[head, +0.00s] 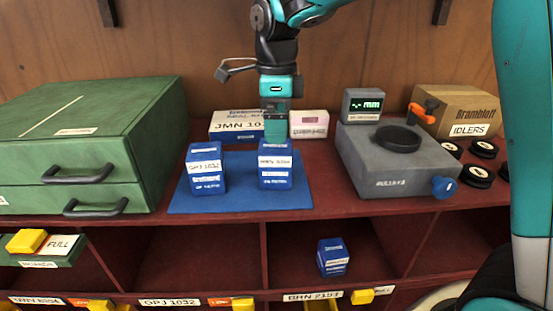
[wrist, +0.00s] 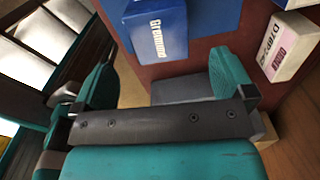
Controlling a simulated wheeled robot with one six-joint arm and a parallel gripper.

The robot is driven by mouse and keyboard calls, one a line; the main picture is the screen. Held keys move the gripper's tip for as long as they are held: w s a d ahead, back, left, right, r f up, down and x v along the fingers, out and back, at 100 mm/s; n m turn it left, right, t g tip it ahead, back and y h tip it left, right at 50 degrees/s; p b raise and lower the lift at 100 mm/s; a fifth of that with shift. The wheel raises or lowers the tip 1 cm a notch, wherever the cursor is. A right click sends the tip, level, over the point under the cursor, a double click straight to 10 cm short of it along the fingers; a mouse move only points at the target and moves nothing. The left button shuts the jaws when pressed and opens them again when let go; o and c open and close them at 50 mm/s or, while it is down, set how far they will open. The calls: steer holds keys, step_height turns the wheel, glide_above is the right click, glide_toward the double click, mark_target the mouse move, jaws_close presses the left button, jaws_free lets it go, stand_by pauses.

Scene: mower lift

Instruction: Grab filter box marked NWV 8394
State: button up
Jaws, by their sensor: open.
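Two blue filter boxes stand upright on a blue mat (head: 236,199) in the head view. The right box (head: 275,168) has a small white label that seems to read NWV 8394, though it is not sharp. The left box (head: 206,170) seems to read OPJ 1032. My gripper (head: 277,130) points down just above and behind the right box. In the wrist view a blue box (wrist: 157,30) shows beyond the open, empty jaws (wrist: 165,78), and its marking is not readable there. A third blue box (head: 332,257) stands in the lower shelf compartment, label unreadable.
A white box marked JMN (head: 237,126) and a small white and pink box (head: 309,124) stand behind the mat. A green drawer cabinet (head: 120,140) is at left. A grey scale-like device (head: 393,165) and an IDLERS carton (head: 462,112) are at right.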

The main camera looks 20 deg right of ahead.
mark_target(276, 146)
step_height(276, 146, down, 9)
steer(key=p, duration=0.2)
steer(key=shift+a+p, duration=0.1)
steer(key=shift+p, duration=0.3)
steer(key=shift+r, duration=0.1)
steer(key=c, duration=1.1)
steer(key=shift+r, duration=0.1)
steer(key=shift+c, duration=0.2)
